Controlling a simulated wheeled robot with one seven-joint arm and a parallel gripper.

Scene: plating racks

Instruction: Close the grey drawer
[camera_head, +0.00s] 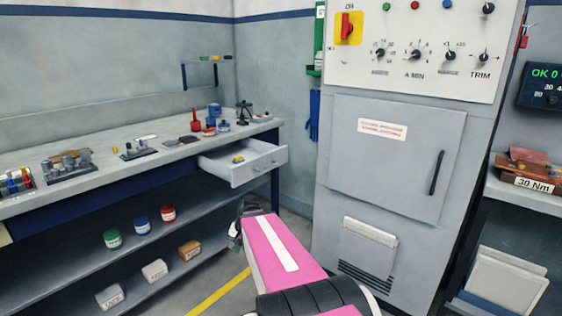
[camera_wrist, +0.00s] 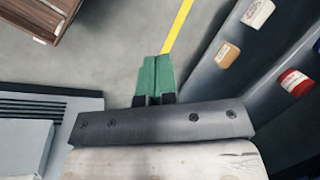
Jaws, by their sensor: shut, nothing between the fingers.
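The grey drawer (camera_head: 250,174) stands pulled out under the right end of the workbench in the head view. Its front panel has small knobs, and a small yellow-green item (camera_head: 238,158) lies inside. My gripper's green fingers (camera_wrist: 154,75) are together and empty in the wrist view, pointing down over the floor. In the head view my pink arm reaches in from the bottom, its wrist end below the drawer and apart from it. The fingers are mostly hidden there. The drawer is not clearly visible in the wrist view.
The workbench top (camera_head: 100,166) carries red and blue containers, tools and small racks. Jars (camera_head: 141,225) and blocks stand on its lower shelves. A tall grey cabinet (camera_head: 390,150) stands right of the drawer. A yellow line (camera_head: 218,293) marks the open floor between them.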

